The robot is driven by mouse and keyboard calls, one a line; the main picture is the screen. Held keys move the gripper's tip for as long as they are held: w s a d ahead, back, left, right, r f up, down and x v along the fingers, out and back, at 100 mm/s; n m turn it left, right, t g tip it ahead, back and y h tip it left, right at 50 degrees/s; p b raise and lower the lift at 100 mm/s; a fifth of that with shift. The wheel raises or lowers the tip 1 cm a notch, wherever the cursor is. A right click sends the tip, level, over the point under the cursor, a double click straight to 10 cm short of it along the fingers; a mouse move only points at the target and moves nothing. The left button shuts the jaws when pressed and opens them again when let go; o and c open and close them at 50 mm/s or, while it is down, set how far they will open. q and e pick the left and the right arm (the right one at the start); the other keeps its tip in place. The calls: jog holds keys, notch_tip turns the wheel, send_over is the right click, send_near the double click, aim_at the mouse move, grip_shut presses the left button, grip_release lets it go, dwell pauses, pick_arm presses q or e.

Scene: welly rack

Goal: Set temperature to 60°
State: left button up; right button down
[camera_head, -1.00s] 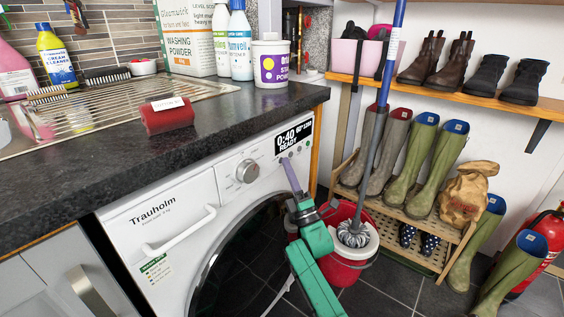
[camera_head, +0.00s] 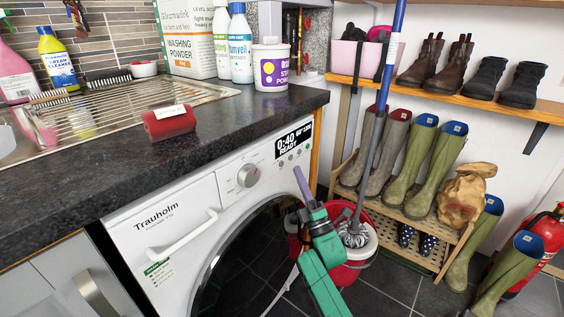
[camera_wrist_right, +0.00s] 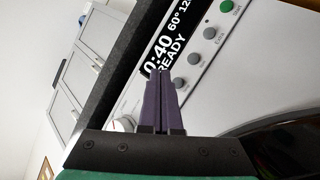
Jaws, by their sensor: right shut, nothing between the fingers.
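The white washing machine (camera_head: 150,240) stands under the dark worktop. Its black display (camera_head: 292,142) shows 0:40 and READY; in the wrist view the display (camera_wrist_right: 163,60) also reads 60°, with a further number cut off. A row of small round buttons lies beside the display, including a grey Temp-side button (camera_wrist_right: 180,84) near the fingertips, another grey one (camera_wrist_right: 195,60), the Extra button (camera_wrist_right: 209,33) and the green Start button (camera_wrist_right: 226,6). A round dial (camera_head: 249,175) is left of the display. My right gripper (camera_head: 298,170) is shut and empty, just in front of the panel. My left gripper is not in view.
A red bucket with a mop (camera_head: 355,235) stands behind my right arm. A wooden welly rack (camera_head: 425,226) is at the right. A red block-like object (camera_head: 172,124) with a white label lies on the worktop (camera_head: 120,155).

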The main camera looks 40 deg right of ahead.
jog(key=shift+s+d+p, duration=0.15)
jog(key=shift+s+d, duration=0.05)
jog(key=shift+s, duration=0.45)
jog(key=shift+s+d+p, duration=0.15)
jog(key=shift+s+d, duration=0.05)
jog(key=shift+s, duration=0.4)
dwell(0.4)
